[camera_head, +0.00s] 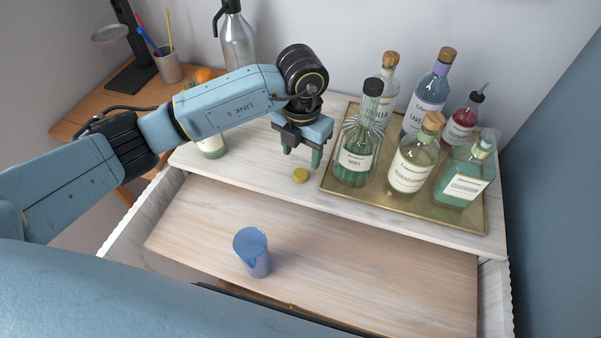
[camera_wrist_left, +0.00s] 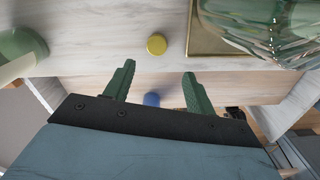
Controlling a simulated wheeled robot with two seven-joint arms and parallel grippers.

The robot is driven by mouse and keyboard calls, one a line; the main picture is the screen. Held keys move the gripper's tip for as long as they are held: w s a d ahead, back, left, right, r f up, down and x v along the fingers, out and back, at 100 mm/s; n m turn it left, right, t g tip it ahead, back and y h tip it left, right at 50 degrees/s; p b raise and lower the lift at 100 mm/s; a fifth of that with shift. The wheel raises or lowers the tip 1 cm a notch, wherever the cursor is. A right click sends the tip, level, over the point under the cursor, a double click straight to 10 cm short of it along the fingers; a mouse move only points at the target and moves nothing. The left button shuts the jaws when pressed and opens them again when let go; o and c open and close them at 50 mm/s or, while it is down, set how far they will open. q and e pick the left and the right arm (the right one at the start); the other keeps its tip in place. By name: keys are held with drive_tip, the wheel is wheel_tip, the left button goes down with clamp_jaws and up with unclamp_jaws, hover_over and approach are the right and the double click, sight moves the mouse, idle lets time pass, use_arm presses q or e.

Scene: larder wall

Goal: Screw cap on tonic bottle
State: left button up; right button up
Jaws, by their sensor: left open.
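A small yellow cap (camera_head: 300,175) lies on the white marble top, left of the brass tray. In the left wrist view the cap (camera_wrist_left: 156,44) sits just beyond the fingertips, apart from them. My left gripper (camera_head: 302,156) is open and empty above the marble, its green fingers (camera_wrist_left: 159,70) pointing down near the cap. A pale green bottle (camera_head: 213,148), perhaps the tonic bottle, stands left of the cap. My left arm hides its upper part, and its label is not readable. Its green body (camera_wrist_left: 20,50) shows at the left wrist view's edge. My right gripper is not in view.
The brass tray (camera_head: 459,217) holds several bottles, with a tall ribbed green one (camera_head: 352,170) nearest my left gripper. A silver bottle (camera_head: 238,42) stands at the back. The marble around the cap is clear.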

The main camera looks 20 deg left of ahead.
sight(300, 174)
use_arm(q)
wheel_tip(300, 174, down, 3)
drive_tip(key=shift+r, duration=0.2)
drive_tip(key=shift+w+a+f, duration=0.1)
drive_tip(key=shift+w+f, duration=0.05)
drive_tip(key=shift+f, duration=0.7)
drive_tip(key=shift+w+a+f, duration=0.1)
drive_tip(key=shift+f, duration=0.8)
drive_tip(key=shift+w+a+f, duration=0.1)
drive_tip(key=shift+w+f, duration=0.05)
drive_tip(key=shift+f, duration=0.7)
drive_tip(key=c, duration=1)
wheel_tip(300, 174, up, 10)
drive_tip(key=shift+r, duration=0.1)
